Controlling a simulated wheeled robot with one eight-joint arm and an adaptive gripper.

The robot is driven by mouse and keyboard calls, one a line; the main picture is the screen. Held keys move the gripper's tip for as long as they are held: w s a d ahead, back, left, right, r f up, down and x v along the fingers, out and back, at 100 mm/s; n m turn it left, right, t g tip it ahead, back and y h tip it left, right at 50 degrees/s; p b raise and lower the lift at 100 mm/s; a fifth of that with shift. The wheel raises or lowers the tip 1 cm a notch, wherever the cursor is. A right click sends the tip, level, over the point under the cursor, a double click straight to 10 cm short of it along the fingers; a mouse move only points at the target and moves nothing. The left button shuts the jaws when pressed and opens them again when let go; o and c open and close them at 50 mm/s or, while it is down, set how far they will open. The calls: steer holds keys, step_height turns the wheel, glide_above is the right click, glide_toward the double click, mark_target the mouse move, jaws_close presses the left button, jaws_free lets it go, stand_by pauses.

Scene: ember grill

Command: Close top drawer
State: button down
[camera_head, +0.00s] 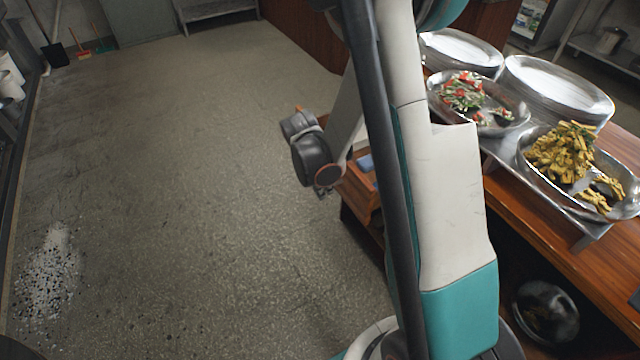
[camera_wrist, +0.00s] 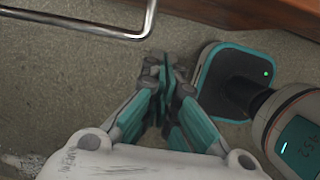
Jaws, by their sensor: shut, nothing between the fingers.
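A wooden drawer (camera_head: 360,192) sticks out from the counter's left side in the head view, partly hidden behind my arm. Something blue shows inside it. My gripper (camera_head: 323,189) is small in the head view, just left of the drawer front. In the wrist view my gripper (camera_wrist: 166,76) is shut and empty, with its fingers together above the speckled floor. A metal bar handle (camera_wrist: 80,25) crosses the upper left of the wrist view, apart from the fingertips. A wooden edge (camera_wrist: 245,12) runs along the top right. Whether the fingertips touch the drawer cannot be told.
The wooden counter (camera_head: 548,232) on the right holds metal trays of food (camera_head: 560,160) and stacked plates (camera_head: 555,88). A round metal lidded dish (camera_head: 545,312) sits below it. The floor (camera_head: 200,180) to the left is open, with spilled bits (camera_head: 50,285) at lower left.

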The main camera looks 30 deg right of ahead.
steer(key=d, duration=0.1)
steer(key=d+f+b, duration=0.1)
steer(key=d, duration=0.2)
steer(key=shift+w+d+f, duration=0.1)
steer(key=shift+d+f, duration=0.1)
steer(key=shift+f, duration=0.2)
steer(key=shift+d, duration=0.1)
